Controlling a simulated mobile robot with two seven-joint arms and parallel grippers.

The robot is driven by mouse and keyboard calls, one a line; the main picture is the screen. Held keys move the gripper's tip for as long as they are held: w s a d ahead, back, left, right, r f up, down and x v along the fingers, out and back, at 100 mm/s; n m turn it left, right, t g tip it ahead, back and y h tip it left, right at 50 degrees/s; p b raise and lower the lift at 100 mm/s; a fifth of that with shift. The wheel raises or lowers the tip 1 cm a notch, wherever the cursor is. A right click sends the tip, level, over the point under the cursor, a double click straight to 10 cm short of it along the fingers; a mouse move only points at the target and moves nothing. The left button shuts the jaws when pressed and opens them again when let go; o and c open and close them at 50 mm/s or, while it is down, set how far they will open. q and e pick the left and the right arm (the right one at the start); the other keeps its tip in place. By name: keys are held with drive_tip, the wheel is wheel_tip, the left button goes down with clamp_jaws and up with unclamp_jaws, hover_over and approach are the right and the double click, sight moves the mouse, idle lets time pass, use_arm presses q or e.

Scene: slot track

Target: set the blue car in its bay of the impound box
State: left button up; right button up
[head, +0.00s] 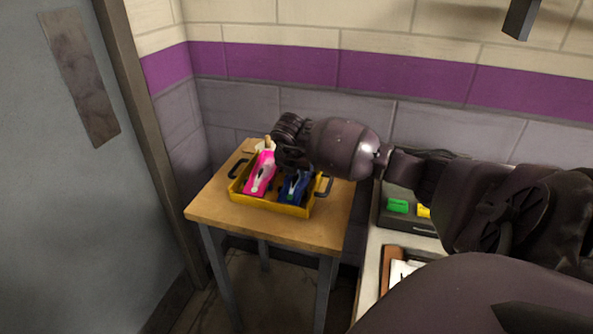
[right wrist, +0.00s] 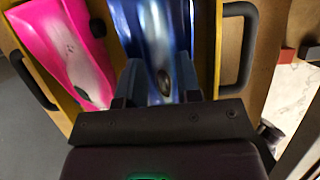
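The yellow impound box (head: 272,206) stands on a small wooden table and has dark handles at its ends. The blue car (head: 294,187) is in its right-hand part, beside a pink car (head: 260,174) on the left. My right gripper (head: 287,168) is over the blue car from above. In the right wrist view its two fingers (right wrist: 161,78) straddle the blue car (right wrist: 150,25) and appear closed on its sides. I cannot tell whether the car rests fully on the box floor. My left gripper is not in view.
The wooden table (head: 230,217) has bare wood left of and in front of the box. A counter on the right holds a dark tray (head: 399,222) with a green block (head: 397,206) and a yellow block (head: 424,211). A brick wall stands close behind.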

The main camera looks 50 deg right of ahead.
drive_tip(key=shift+d+f, duration=0.1)
drive_tip(key=shift+f, duration=0.25)
drive_tip(key=shift+r, duration=0.1)
clamp_jaws()
drive_tip(key=shift+w+r, duration=0.1)
